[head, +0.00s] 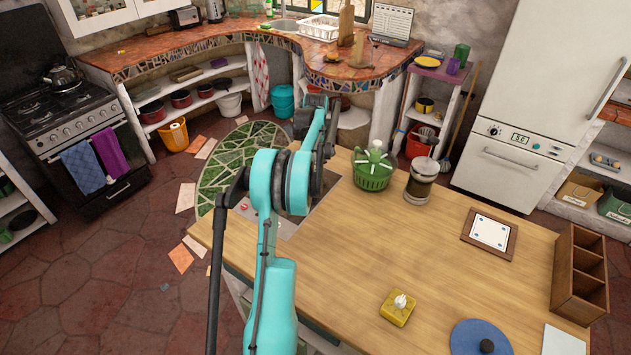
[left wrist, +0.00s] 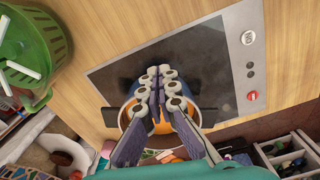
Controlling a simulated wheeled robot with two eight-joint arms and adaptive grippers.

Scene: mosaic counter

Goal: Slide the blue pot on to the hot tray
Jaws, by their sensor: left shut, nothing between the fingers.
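The blue pot (left wrist: 127,112), with an orange inside and dark side handles, shows in the left wrist view, partly hidden behind my gripper. The hot tray (left wrist: 222,75) is a dark flat panel with a label and a red button, set on the wooden counter. The pot overlaps the tray's lower edge in this view; I cannot tell how much of it rests on the tray. My left gripper (left wrist: 160,72) is shut and empty, its fingers over the pot and tray. In the head view my arm hides the pot and most of the tray (head: 287,222). My right gripper is not in view.
A green salad spinner (head: 372,172) and a glass jar (head: 421,180) stand on the counter beyond the tray. A yellow dish (head: 398,307), a blue disc (head: 470,338), a framed tile (head: 489,232) and a wooden box (head: 580,275) lie to the right. The middle is clear.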

